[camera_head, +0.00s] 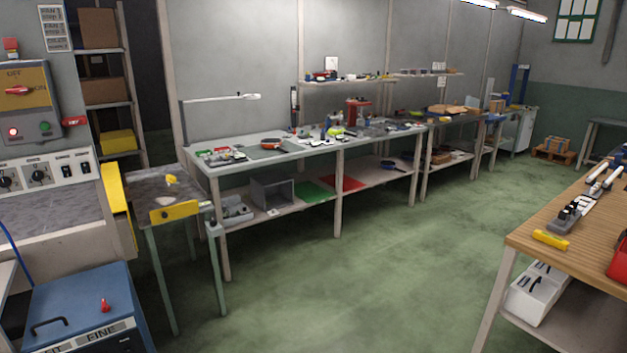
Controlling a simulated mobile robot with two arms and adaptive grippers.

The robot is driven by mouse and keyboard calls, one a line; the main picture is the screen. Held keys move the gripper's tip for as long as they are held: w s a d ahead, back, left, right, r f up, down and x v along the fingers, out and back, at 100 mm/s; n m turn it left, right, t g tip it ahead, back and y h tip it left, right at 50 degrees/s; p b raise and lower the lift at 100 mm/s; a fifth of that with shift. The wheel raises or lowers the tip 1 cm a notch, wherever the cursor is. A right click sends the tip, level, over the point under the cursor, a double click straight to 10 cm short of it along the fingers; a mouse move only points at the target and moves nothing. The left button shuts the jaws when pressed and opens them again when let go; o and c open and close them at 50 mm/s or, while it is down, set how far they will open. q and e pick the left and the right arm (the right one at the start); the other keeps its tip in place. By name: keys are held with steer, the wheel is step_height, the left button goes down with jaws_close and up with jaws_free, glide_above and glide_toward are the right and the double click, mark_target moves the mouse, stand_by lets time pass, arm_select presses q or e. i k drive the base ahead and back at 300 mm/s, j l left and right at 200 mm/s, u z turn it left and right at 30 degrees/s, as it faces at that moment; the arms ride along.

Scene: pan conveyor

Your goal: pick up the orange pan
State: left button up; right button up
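A small round pan, orange on its side with a dark inside (271,145), sits on top of the long grey workbench (222,168) along the back wall. It is far from me and small in view, so I cannot make out its handle clearly. Neither of my grippers is in view.
A dark blue pan (392,164) lies on the bench's lower shelf. A small metal table (150,188) with a yellow part stands left of the bench. A blue cabinet (80,300) is at front left and a wooden-topped table (540,215) at right. The green floor between is clear.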

mark_target(276, 146)
steer(key=i+l+z, duration=0.1)
steer(key=i+z, duration=0.3)
steer(key=i, duration=2.1)
